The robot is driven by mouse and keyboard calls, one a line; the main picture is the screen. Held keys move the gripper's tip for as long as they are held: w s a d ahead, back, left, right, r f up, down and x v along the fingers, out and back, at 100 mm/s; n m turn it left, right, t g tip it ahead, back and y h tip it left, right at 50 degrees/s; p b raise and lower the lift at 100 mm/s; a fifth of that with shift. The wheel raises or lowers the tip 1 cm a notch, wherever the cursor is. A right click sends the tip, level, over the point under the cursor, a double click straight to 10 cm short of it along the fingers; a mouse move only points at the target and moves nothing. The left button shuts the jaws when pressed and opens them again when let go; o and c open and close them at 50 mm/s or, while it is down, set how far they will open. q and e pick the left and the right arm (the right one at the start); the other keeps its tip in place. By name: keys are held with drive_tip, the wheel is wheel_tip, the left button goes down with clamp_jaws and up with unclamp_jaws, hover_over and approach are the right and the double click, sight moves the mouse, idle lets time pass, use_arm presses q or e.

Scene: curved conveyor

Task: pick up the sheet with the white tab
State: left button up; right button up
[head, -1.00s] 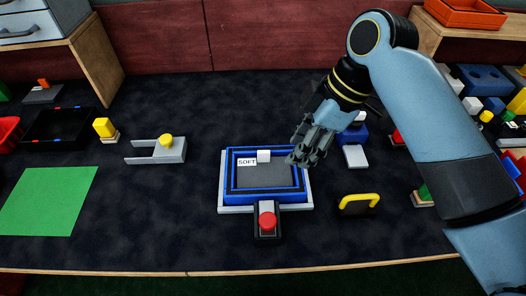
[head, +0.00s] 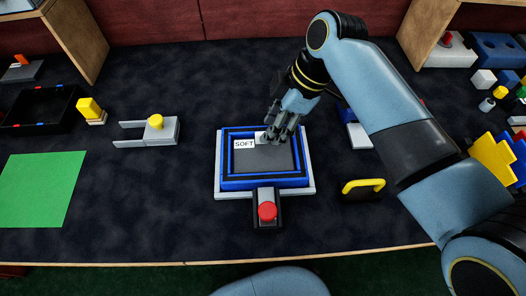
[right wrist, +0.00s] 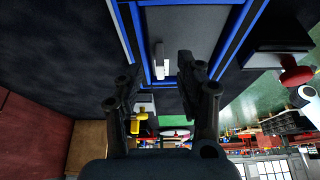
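The dark grey sheet (head: 262,160) lies inside a blue-rimmed tray (head: 234,184) marked SOFT. Its white tab (head: 259,135) stands at the far edge, partly hidden by my right gripper in the head view. The tab shows clearly in the right wrist view (right wrist: 160,58). My right gripper (head: 272,138) is over the tray's far edge. In the right wrist view its two fingers (right wrist: 160,70) are apart, with the tab roughly between and just beyond their tips; contact cannot be told. My left gripper is not in view.
A red button (head: 267,211) on a black base stands at the tray's front. A yellow handle (head: 363,185) is right of it. A grey fork with a yellow knob (head: 155,122) and a green mat (head: 38,190) are left. Dark table between them is clear.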

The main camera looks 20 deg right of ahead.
drive_tip(key=shift+x, duration=1.15)
clamp_jaws()
drive_tip(key=shift+r, duration=0.1)
